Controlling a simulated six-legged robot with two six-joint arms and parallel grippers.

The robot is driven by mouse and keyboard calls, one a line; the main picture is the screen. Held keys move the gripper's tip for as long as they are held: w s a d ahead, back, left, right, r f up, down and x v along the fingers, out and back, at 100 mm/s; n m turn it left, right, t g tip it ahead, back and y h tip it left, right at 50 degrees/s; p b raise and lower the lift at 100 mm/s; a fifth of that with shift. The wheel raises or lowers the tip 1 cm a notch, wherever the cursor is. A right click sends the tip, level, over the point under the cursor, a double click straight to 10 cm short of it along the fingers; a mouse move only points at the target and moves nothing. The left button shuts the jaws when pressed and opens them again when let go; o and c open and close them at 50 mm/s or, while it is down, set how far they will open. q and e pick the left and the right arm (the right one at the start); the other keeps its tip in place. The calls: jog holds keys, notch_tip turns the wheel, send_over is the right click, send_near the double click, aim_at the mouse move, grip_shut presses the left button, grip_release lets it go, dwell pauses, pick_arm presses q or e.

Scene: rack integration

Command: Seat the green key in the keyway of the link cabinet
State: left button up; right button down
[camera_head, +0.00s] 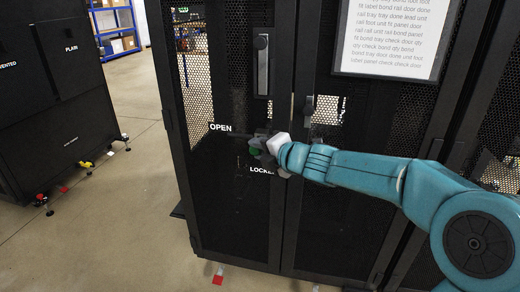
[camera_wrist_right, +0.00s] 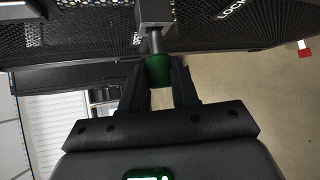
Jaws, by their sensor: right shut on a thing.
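The green key (camera_wrist_right: 158,70) is between the two dark fingers of my right gripper (camera_wrist_right: 160,80), which is shut on it. Its grey shaft (camera_wrist_right: 156,42) points away from my palm and meets a grey block (camera_wrist_right: 154,12) on the dark perforated door. I cannot tell how deep the shaft sits there. In the head view a bit of green (camera_head: 256,142) shows at my right gripper (camera_head: 262,147), in front of the link cabinet (camera_head: 230,190) between the OPEN and LOCKED labels. The gripper and wrist hide the keyway. My left gripper is out of view.
A long door handle (camera_head: 262,62) stands above the gripper, with a smaller latch (camera_head: 309,105) to its right. A printed sheet (camera_head: 395,35) hangs on the right door. Another dark cabinet (camera_head: 60,110) stands at left; clear floor (camera_head: 125,210) lies between.

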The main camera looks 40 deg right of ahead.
jog(key=shift+w+d+r+p, duration=0.1)
jog(key=shift+w+d+p, duration=0.7)
jog(key=shift+d, duration=0.2)
jog(key=c, duration=0.8)
grip_release()
jog(key=p+v, duration=0.5)
jog(key=v, duration=1.1)
jog(key=shift+s, duration=0.15)
